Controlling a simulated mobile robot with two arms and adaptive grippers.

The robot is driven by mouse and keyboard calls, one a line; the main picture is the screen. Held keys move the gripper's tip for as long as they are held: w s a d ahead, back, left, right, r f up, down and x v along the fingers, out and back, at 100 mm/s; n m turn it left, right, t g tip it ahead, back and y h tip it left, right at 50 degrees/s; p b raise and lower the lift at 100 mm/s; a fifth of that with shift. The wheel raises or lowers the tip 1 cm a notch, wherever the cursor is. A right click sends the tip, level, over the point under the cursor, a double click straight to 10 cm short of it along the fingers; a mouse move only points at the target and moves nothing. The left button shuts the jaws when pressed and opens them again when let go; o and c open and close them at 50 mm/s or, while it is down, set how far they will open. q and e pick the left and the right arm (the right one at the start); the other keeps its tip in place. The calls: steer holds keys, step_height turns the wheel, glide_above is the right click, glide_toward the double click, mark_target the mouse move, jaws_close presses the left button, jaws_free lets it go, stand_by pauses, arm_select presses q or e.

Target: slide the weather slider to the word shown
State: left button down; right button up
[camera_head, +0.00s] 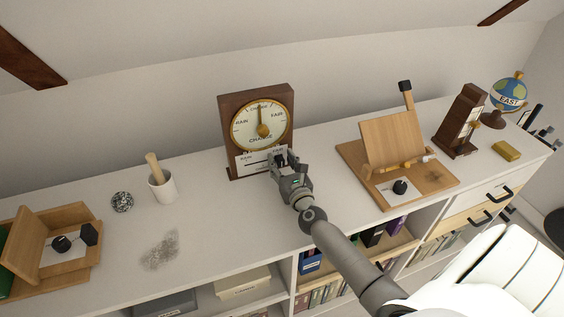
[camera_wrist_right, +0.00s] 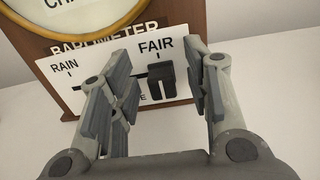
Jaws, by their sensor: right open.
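A brown wooden barometer (camera_head: 286,92) stands against the back wall, with a round cream dial (camera_head: 262,142) whose needle points up. Below the dial is a white slider panel (camera_head: 247,163), marked RAIN at left and FAIR at right in the right wrist view (camera_wrist_right: 66,87). The black slider knob (camera_wrist_right: 161,79) sits just under the word FAIR. My right gripper (camera_head: 283,159) is open in front of the panel's right part. In the wrist view its fingers (camera_wrist_right: 164,92) appear on either side of the knob, with gaps; contact is not visible. A finger hides part of the panel.
A white cup with a wooden pestle (camera_head: 162,189) and a speckled ball (camera_head: 122,202) stand left of the barometer. A wooden stand (camera_head: 393,141) is to the right, with a dark wooden box (camera_head: 461,118) and a globe (camera_head: 508,93) beyond.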

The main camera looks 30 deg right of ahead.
mark_target(262, 159)
steer(key=shift+c, duration=0.2)
arm_select(q)
steer(key=shift+s, duration=0.35)
arm_select(e)
jaws_close()
steer(key=a, duration=0.2)
steer(key=w+a, duration=0.1)
steer(key=a, duration=0.2)
steer(key=shift+w, duration=0.1)
arm_select(q)
steer(key=shift+r, duration=0.1)
arm_select(e)
steer(key=shift+o, duration=0.2)
jaws_free()
steer(key=v, duration=1.2)
steer(key=shift+d, duration=0.1)
